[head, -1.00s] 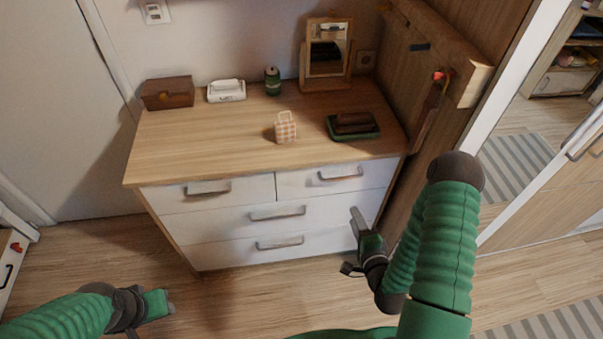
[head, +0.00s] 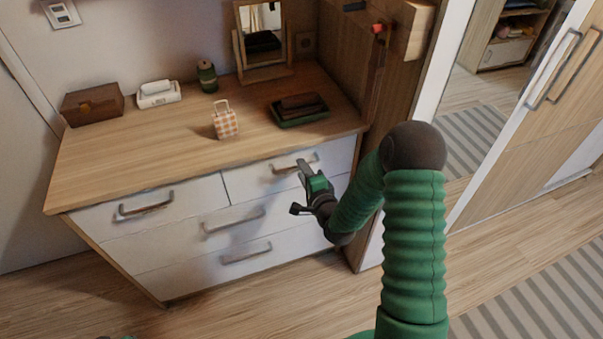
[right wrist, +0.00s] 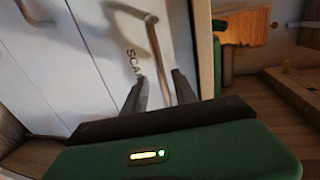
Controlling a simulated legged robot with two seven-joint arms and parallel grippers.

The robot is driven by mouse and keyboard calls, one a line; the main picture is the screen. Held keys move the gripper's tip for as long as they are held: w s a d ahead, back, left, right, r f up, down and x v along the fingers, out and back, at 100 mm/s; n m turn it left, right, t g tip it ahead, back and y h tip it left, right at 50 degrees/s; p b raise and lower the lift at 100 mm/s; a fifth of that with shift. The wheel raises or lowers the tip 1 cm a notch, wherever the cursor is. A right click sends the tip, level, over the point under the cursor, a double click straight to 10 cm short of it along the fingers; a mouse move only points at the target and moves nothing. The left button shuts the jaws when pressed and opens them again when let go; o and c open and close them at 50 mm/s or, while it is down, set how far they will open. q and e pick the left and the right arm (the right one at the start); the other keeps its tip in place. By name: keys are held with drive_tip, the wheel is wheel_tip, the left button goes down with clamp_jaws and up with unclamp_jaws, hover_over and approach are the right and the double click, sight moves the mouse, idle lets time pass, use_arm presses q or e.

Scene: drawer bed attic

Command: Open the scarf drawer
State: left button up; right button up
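The scarf drawer (head: 245,188) is the upper right white front of the dresser and is closed. The right wrist view shows part of its label, "SCA" (right wrist: 133,62). Its metal bar handle (head: 285,169) also shows in the right wrist view (right wrist: 153,38). My right gripper (head: 302,166) is at the right part of this handle. In the right wrist view my right gripper (right wrist: 159,78) is open, with the handle bar running between its fingers; I cannot tell whether they touch it. My left gripper is out of view.
The dresser top (head: 160,155) holds a brown box (head: 93,104), a white dispenser (head: 158,94), a green can (head: 207,76), a checked bag (head: 225,120), a mirror (head: 262,40) and a green tray (head: 300,119). A wooden panel (head: 345,60) stands close on the right.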

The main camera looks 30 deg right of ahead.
drive_tip(key=shift+w+a, duration=0.4)
drive_tip(key=shift+w, duration=0.15)
drive_tip(key=shift+r, duration=0.1)
drive_tip(key=shift+c, duration=0.5)
drive_tip(key=shift+d, duration=0.1)
drive_tip(key=c, duration=0.5)
drive_tip(key=shift+d, duration=0.2)
clamp_jaws()
drive_tip(key=shift+s+f, duration=0.1)
drive_tip(key=shift+f, duration=0.1)
